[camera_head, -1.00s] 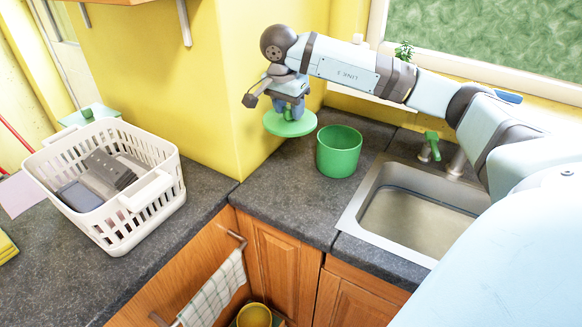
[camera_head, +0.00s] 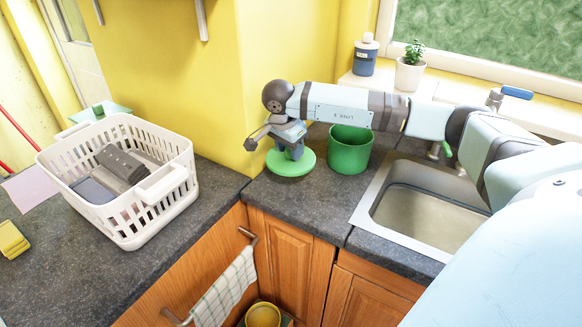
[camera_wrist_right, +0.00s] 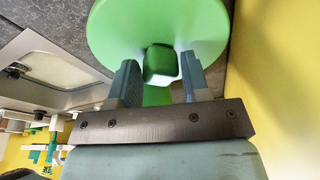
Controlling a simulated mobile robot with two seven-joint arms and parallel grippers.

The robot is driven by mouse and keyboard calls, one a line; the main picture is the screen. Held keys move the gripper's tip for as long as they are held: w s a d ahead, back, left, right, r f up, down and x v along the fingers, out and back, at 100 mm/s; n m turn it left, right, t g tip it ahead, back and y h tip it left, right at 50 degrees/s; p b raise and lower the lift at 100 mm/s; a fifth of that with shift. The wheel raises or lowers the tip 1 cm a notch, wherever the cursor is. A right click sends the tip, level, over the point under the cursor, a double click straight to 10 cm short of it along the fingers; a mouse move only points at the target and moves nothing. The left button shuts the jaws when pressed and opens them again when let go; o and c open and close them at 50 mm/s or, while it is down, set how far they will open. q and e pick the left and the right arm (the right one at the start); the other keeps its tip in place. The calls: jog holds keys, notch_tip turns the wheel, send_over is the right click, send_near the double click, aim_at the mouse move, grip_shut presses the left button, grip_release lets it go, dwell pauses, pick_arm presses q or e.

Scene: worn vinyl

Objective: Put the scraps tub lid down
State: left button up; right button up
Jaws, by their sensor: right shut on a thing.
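The scraps tub lid (camera_head: 288,164) is a flat green disc with a knob. It is level, at or just above the dark counter, left of the green scraps tub (camera_head: 349,152); I cannot tell whether it touches the counter. The tub stands upright, its rim partly hidden by my arm. My right gripper (camera_head: 294,150) points down and is shut on the lid's knob. In the right wrist view the lid (camera_wrist_right: 205,25) fills the top, with its knob between the fingers of my right gripper (camera_wrist_right: 160,75). My left gripper is not in view.
The sink (camera_head: 425,218) lies right of the tub. A yellow wall corner (camera_head: 245,120) is close to the lid's left. A white basket (camera_head: 130,215) with grey items stands on the left counter (camera_head: 60,270). Counter in front of the lid is clear.

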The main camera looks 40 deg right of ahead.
send_over(290, 183)
jog(key=shift+a+x, duration=0.25)
jog(key=shift+x, duration=0.95)
jog(key=shift+a+x, duration=0.2)
jog(key=shift+x, duration=0.95)
jog(key=shift+a+x, duration=0.25)
jog(key=shift+x, duration=0.95)
jog(key=shift+f, duration=0.3)
jog(key=o, duration=1.1)
jog(key=v, duration=1.2)
jog(key=shift+r, duration=0.15)
